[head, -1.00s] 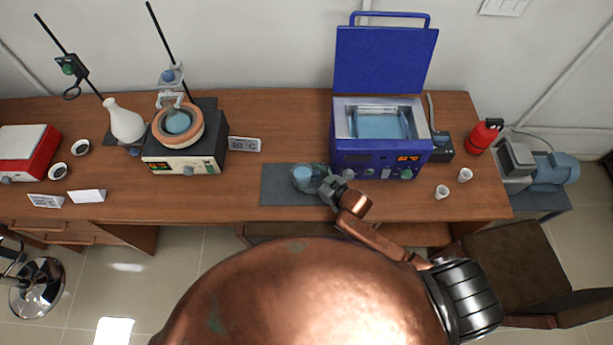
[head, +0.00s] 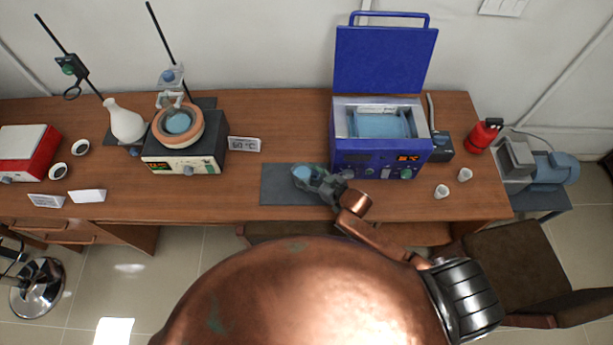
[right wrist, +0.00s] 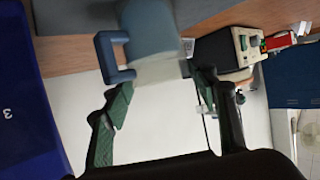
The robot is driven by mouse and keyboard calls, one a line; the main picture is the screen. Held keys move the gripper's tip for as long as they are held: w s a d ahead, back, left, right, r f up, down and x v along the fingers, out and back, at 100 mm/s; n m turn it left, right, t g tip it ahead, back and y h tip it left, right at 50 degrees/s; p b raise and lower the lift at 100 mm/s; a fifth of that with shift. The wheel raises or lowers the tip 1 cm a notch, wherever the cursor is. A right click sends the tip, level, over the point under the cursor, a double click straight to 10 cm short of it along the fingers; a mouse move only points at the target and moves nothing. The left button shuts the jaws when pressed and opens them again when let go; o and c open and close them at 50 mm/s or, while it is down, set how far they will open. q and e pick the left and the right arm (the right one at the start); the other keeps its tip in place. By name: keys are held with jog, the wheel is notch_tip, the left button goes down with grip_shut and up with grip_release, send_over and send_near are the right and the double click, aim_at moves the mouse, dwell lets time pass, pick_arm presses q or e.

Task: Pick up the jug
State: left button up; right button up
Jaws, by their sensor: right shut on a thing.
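The jug (head: 304,173) is a small bluish vessel over the dark grey mat (head: 277,187) in front of the blue bath, partly hidden by my right gripper (head: 318,180). In the right wrist view the jug (right wrist: 152,42) appears blue-grey with a square blue handle, between the green-padded fingers of the right gripper (right wrist: 160,82). The right gripper is shut on the jug. I cannot tell whether the jug is clear of the mat. My left gripper is not in view.
The blue water bath (head: 375,158) with its lid up stands close behind. Two small white cups (head: 442,191) are to its right. A heater with an orange bowl (head: 178,130) and a white flask (head: 125,121) stand left. The table between has free room.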

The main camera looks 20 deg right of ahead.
jog(key=shift+s+f, duration=0.25)
jog(key=shift+f, duration=0.15)
grip_shut()
jog(key=s+d+r, duration=0.3)
jog(key=s+r, duration=1)
jog(key=shift+d+r, duration=0.15)
jog(key=shift+r, duration=0.2)
jog(key=shift+s, duration=0.1)
